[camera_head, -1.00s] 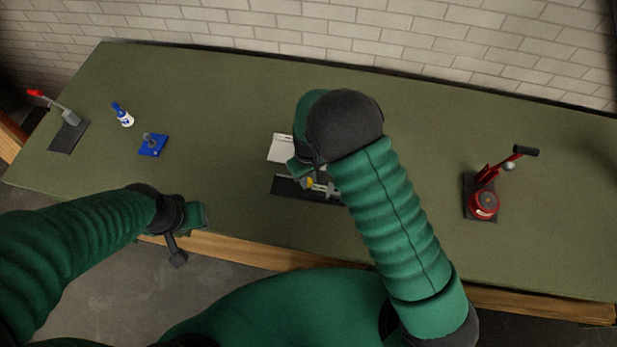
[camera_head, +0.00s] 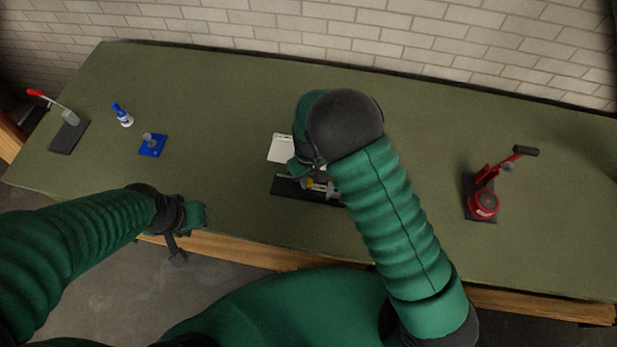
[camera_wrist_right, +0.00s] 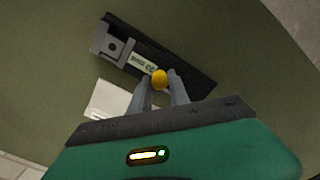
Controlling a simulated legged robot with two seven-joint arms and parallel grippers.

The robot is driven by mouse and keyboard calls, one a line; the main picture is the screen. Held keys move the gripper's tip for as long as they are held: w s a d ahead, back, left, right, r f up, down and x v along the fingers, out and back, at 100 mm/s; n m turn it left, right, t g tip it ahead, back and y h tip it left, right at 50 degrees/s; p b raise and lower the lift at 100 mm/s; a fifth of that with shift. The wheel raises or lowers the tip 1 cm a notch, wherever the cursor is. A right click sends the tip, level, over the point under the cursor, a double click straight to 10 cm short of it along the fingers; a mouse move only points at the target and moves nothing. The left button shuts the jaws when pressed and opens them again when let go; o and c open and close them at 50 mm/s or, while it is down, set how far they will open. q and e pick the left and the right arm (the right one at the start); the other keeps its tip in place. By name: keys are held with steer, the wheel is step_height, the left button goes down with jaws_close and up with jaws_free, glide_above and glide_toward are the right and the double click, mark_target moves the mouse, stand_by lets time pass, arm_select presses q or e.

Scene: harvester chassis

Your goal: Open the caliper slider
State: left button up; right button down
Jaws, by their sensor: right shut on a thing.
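The caliper (camera_wrist_right: 112,46) lies on a black base plate (camera_head: 287,188) near the middle of the table. In the right wrist view its grey jaw block is at the upper left of the plate, and a pale slider with a yellow knob (camera_wrist_right: 159,78) is beside it. My right gripper (camera_wrist_right: 160,82) is shut on the yellow knob, with one finger on each side of it. In the head view my right forearm hides part of the caliper. My left gripper (camera_head: 188,218) is over the table's front edge at the left, away from the caliper; its fingers are unclear.
A white pad (camera_head: 281,148) lies just behind the caliper. A red device with a black handle (camera_head: 483,203) stands at the right. A blue plate (camera_head: 153,146), a small bottle (camera_head: 123,116) and a red-tipped lever (camera_head: 68,117) are at the left.

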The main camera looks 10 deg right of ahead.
stand_by(0.4)
steer(key=a, duration=0.1)
steer(key=w+a, duration=0.1)
steer(key=shift+w+a, duration=0.1)
steer(key=shift+a, duration=0.25)
steer(key=shift+w+a, duration=0.15)
steer(key=shift+a, duration=0.3)
steer(key=c, duration=1.2)
jaws_free()
steer(key=shift+c, duration=0.2)
steer(key=shift+r, duration=0.1)
